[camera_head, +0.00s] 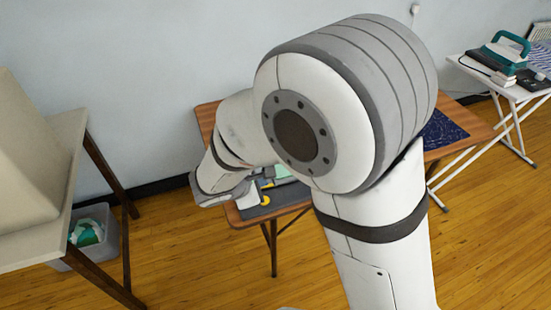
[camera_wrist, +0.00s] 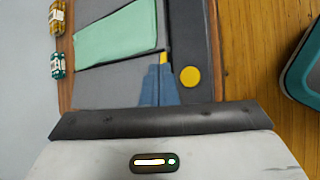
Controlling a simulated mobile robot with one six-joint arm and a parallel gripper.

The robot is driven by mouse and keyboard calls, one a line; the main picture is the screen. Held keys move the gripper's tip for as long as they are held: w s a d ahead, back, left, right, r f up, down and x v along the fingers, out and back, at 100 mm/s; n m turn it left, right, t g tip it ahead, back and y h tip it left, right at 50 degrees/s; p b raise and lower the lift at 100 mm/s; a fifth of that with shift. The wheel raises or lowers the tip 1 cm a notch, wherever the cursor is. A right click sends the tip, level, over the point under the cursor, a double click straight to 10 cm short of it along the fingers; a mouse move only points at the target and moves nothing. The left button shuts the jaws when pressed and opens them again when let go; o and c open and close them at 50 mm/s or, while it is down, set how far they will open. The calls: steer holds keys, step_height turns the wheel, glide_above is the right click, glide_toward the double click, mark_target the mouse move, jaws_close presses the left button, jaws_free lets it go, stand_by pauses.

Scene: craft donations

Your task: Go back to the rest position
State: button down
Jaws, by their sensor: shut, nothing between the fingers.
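My gripper (camera_wrist: 160,62) shows in the wrist view as two blue-grey fingers close together, with nothing held between them. It is over a grey mat (camera_wrist: 205,25) on the wooden table (camera_wrist: 216,50). A thin yellow piece shows just past the fingertips; I cannot tell whether they touch it. A yellow disc (camera_wrist: 189,76) lies to the right of the fingers. A folded green cloth (camera_wrist: 115,38) lies beyond them. In the head view my arm crosses the middle and hides most of the wooden table (camera_head: 468,138); the fingertips are not clear there.
Two small jars, one yellow (camera_wrist: 57,18) and one teal (camera_wrist: 57,66), stand at the table's wall side. A white folding table (camera_head: 471,72) holds an iron (camera_head: 504,52) at right. A pale table (camera_head: 66,150) stands left above a grey bin (camera_head: 106,245). Wooden floor lies between.

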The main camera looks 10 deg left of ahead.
steer(key=s+d+r+m+g+h+p, duration=0.1)
steer(key=d+r+m+g, duration=0.1)
steer(key=d+r+m, duration=0.5)
steer(key=s+d+r+m+g+p, duration=0.1)
steer(key=d+r+m+g, duration=0.15)
steer(key=d, duration=0.95)
steer(key=s+d+r+m+g+y+p, duration=0.1)
steer(key=s+d+r+m+y, duration=0.3)
steer(key=m, duration=0.9)
steer(key=s+d+r+p, duration=0.1)
steer(key=s+d+r, duration=0.2)
steer(key=s+d, duration=0.2)
steer(key=shift+s+y+p, duration=0.3)
steer(key=shift+s, duration=0.45)
